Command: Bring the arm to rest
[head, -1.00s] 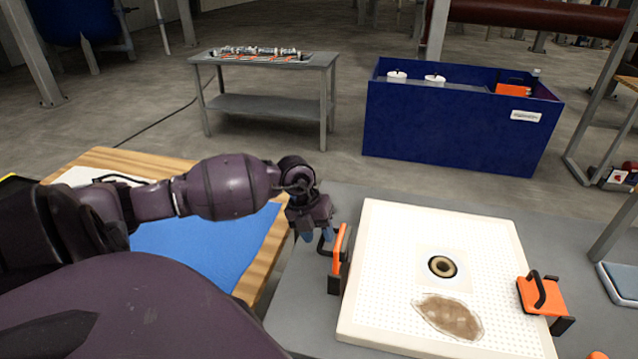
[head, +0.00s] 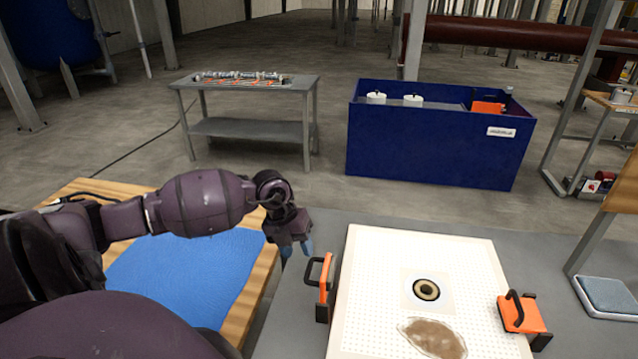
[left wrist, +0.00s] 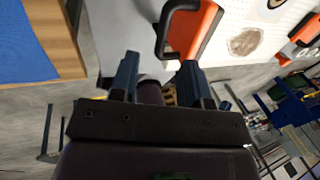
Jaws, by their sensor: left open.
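My left arm comes in from the left in the head view. Its gripper (head: 296,250) hangs over the grey table, just left of the white filter plate (head: 375,255). In the left wrist view the two blue fingers (left wrist: 155,80) are apart with nothing held between them. The plate's left orange handle block (head: 325,282) with its black grip is beside the gripper; it also shows beyond the fingers in the left wrist view (left wrist: 200,25). A gap shows between gripper and handle in the head view. My right gripper is not in view.
The plate has a round dark-ringed hole (head: 427,290), a brown stain (head: 432,338) and a right orange handle (head: 522,314). A blue cloth (head: 185,275) lies on a wooden table at left. A blue bin (head: 430,145) and a grey side table (head: 245,129) stand behind on open floor.

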